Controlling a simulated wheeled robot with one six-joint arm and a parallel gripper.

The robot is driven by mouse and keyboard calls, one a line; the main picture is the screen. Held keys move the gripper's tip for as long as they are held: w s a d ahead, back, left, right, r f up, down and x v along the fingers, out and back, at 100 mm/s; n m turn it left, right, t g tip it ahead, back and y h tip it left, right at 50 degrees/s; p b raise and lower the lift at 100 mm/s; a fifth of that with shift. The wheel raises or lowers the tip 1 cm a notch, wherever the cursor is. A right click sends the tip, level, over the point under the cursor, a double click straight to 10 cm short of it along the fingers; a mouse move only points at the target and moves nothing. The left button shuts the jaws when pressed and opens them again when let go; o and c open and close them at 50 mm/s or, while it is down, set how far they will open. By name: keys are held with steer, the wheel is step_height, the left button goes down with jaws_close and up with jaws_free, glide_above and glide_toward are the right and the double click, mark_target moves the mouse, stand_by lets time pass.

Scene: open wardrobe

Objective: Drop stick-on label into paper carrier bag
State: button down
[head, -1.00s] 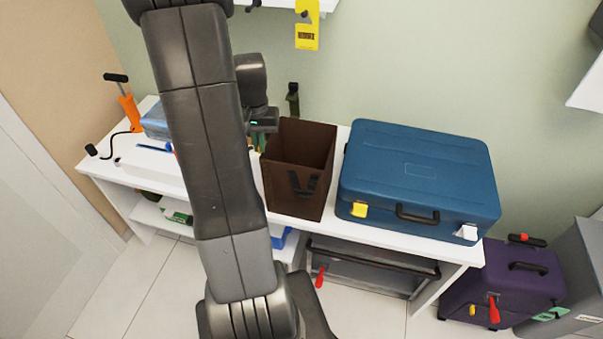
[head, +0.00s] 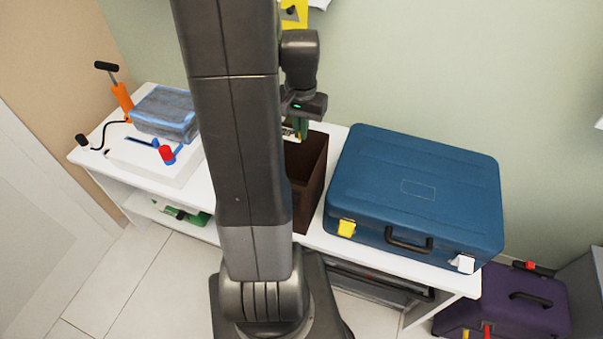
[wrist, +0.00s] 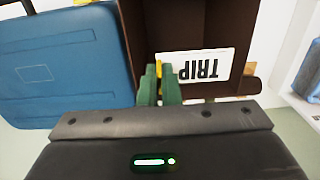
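In the head view the label (head: 289,131) hangs from my gripper (head: 300,128) at the top of the paper carrier bag. The bag (head: 312,172) is dark brown, open at the top and upright on the white bench. My arm hides its left part. In the wrist view the bag's inside (wrist: 195,25) lies behind the label.
A large blue case (head: 415,200) stands close to the bag's right. A blue-lidded box (head: 163,112), an orange pump (head: 122,98) and a white device are at the bench's left. A yellow tag (head: 293,14) hangs above. A purple case (head: 515,300) stands at lower right.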

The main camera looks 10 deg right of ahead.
steer(key=shift+w+d+f, duration=0.1)
steer(key=shift+w+d, duration=0.05)
steer(key=shift+d, duration=0.1)
steer(key=shift+a+f+b, duration=0.2)
steer(key=shift+f+b, duration=0.25)
steer(key=shift+b, duration=0.05)
step_height(320, 180, down, 5)
steer(key=b, duration=0.3)
steer(key=shift+r+b, duration=0.1)
steer(key=shift+b, duration=0.2)
steer(key=c, duration=1.6)
jaws_free()
steer(key=shift+o, duration=0.2)
step_height(320, 180, up, 14)
steer(key=shift+f+b, duration=0.1)
steer(key=shift+b, duration=0.25)
